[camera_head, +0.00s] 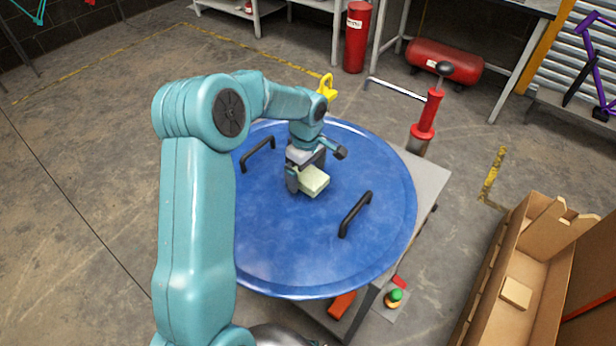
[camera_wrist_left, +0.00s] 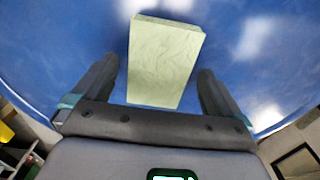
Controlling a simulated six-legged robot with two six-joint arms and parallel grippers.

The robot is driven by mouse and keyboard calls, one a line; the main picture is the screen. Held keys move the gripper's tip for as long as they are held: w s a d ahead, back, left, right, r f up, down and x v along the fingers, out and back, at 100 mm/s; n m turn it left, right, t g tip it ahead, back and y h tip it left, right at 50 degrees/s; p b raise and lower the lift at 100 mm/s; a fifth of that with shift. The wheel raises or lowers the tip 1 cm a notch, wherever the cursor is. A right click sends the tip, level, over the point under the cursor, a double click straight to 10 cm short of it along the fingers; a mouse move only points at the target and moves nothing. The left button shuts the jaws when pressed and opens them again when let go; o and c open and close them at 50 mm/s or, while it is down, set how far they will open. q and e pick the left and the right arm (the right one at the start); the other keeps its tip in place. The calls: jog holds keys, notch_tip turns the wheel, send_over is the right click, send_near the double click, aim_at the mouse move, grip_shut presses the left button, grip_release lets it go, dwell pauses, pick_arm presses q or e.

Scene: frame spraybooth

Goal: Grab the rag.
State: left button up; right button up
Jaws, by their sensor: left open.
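The rag is a pale green, folded block (camera_head: 313,181) lying on a round blue turntable top (camera_head: 285,255). My left gripper (camera_head: 305,184) is right over it, with the fingers pointing down. In the left wrist view the rag (camera_wrist_left: 163,62) lies between the two open fingers of the left gripper (camera_wrist_left: 158,88), with a gap on both sides. The far end of the rag reaches beyond the fingertips. In the head view the gripper hides part of the rag. My right gripper is not in view.
Two black handles stand up from the blue top, one (camera_head: 357,214) right of the rag and one (camera_head: 257,154) behind left. A red-handled tool (camera_head: 428,115) stands at the table's back right. A cardboard box (camera_head: 515,290) is on the right. The front of the blue top is clear.

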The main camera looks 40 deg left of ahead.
pick_arm(q)
jog(key=shift+w+f, duration=0.15)
jog(key=shift+f, duration=0.25)
jog(key=shift+r, duration=0.1)
jog(key=c, duration=1.1)
